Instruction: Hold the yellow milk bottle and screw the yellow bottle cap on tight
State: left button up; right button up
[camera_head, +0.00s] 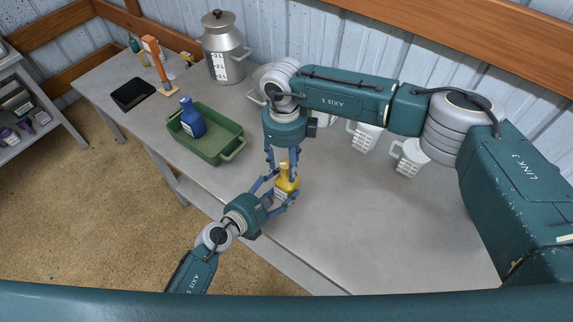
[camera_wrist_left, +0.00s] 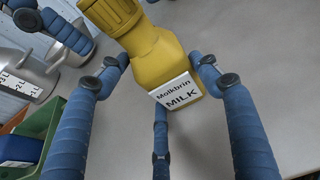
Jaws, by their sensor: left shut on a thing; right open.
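The yellow milk bottle (camera_head: 287,184) stands over the grey table near its front edge. In the left wrist view it looks tilted, with its "MILK" label (camera_wrist_left: 175,92) facing me. My left gripper (camera_head: 281,190) is shut around the bottle's body, with fingers on both sides. The ribbed yellow cap (camera_wrist_left: 110,14) sits on the bottle's neck; I cannot tell how tight it is. My right gripper (camera_head: 282,167) points down from above, open, its fingers around the cap area. One of its fingers shows at the upper left of the left wrist view (camera_wrist_left: 60,30), apart from the cap.
A green tray (camera_head: 235,154) holding a blue bottle (camera_head: 192,118) lies left of my grippers. A metal milk can (camera_head: 224,50), a black tray (camera_head: 132,94) and an orange tool (camera_head: 155,58) stand farther back. White measuring jugs (camera_head: 409,158) stand at the right. The table's front right is clear.

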aim_at(285, 163)
pick_arm(q)
jog(key=shift+s+f, duration=0.2)
jog(key=shift+f, duration=0.15)
pick_arm(e)
notch_tip(285, 163, up, 12)
jog(key=shift+a, duration=0.1)
dwell(0.4)
pick_arm(q)
jog(key=o, duration=1.9)
jog(key=shift+o, duration=0.7)
jog(key=shift+w, duration=0.15)
jog(key=shift+r, duration=0.1)
pick_arm(e)
jog(key=shift+w+f, duration=0.1)
jog(key=shift+w, duration=0.1)
pick_arm(q)
jog(key=shift+r, duration=0.1)
pick_arm(e)
jog(key=shift+s, duration=0.1)
pick_arm(q)
jog(key=shift+v, duration=3.95)
jog(key=shift+a, duration=0.1)
pick_arm(e)
jog(key=shift+a, duration=0.1)
